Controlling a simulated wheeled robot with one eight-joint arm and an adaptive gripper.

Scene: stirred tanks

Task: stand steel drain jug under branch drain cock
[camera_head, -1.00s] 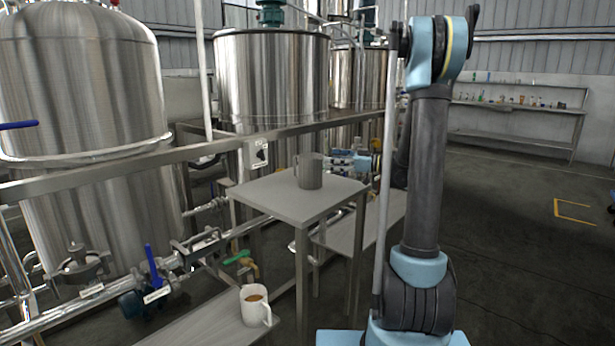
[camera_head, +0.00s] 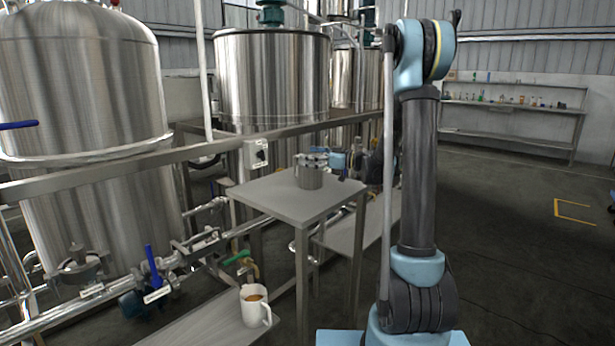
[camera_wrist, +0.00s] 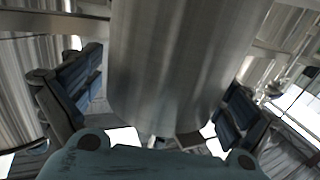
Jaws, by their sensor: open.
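The steel jug (camera_head: 309,178) is a grey metal cylinder standing upright on a small square steel table (camera_head: 283,205). My gripper (camera_head: 320,160) is at the jug's upper part, reaching in from the right and behind. In the wrist view the jug (camera_wrist: 180,60) fills the middle, with the open fingers of my gripper (camera_wrist: 162,85) on either side; contact cannot be told. A green-handled cock (camera_head: 238,258) sits on the low pipework, left of and below the table, probably the branch drain cock.
A white mug (camera_head: 254,308) of brown liquid stands on a low bench (camera_head: 205,328) near the green-handled cock. A blue-handled valve (camera_head: 152,266) is further left. Large steel tanks (camera_head: 272,80) and a frame rail stand behind. The floor (camera_head: 520,260) at right is clear.

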